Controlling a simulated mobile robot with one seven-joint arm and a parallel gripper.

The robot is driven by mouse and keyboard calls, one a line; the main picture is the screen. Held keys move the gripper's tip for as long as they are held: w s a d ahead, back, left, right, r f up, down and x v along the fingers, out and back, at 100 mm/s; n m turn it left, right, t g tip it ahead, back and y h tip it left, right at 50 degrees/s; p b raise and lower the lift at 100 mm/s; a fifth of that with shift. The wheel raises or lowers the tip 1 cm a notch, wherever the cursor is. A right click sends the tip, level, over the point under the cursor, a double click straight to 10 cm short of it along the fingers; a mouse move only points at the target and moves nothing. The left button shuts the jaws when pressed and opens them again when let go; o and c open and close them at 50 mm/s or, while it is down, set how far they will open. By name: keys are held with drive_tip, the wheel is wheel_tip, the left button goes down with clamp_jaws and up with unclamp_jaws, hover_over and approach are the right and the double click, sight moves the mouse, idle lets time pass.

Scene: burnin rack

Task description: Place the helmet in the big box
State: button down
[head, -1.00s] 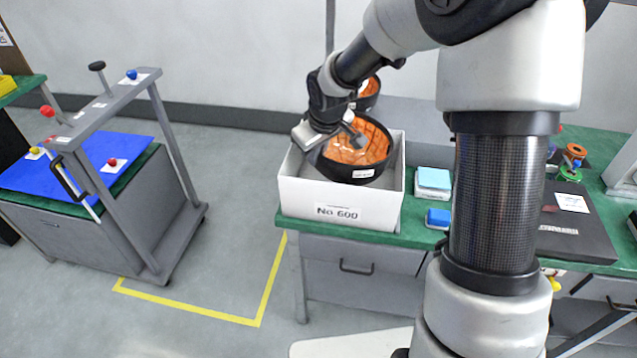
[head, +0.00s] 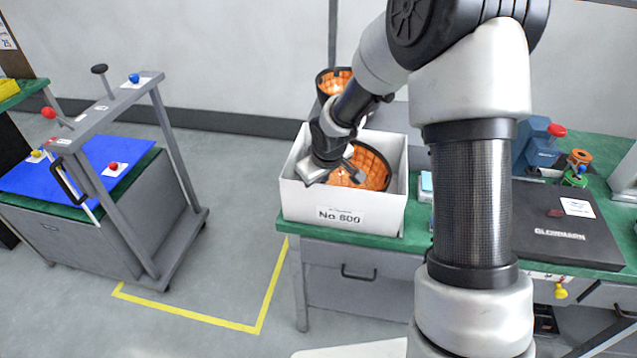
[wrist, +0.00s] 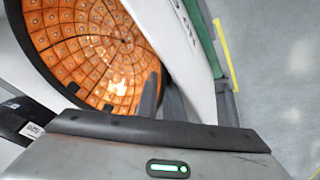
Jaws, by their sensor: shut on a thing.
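The helmet (head: 372,170) is upside down, its black rim and orange padded inside facing up. It is inside the big white box (head: 300,206) labelled No 600, mostly below the rim; the front wall hides its lower part. Whether it touches the box floor is hidden. My gripper (head: 347,172) reaches down into the box and is shut on the helmet's edge. In the wrist view, the helmet (wrist: 95,45) fills the upper left beside the finger (wrist: 150,95), and the box wall (wrist: 178,45) runs along its right.
The box stands on the left end of a green-topped bench (head: 420,228). A similar orange-lined black item (head: 335,83) is behind the box. A black case (head: 550,225) lies to the right. A grey cart (head: 120,220) stands left, with free floor between.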

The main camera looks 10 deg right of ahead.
drive_tip(key=c, duration=2.2)
unclamp_jaws()
drive_tip(key=shift+r, duration=0.2)
drive_tip(key=p+v, duration=0.3)
drive_tip(key=v, duration=0.9)
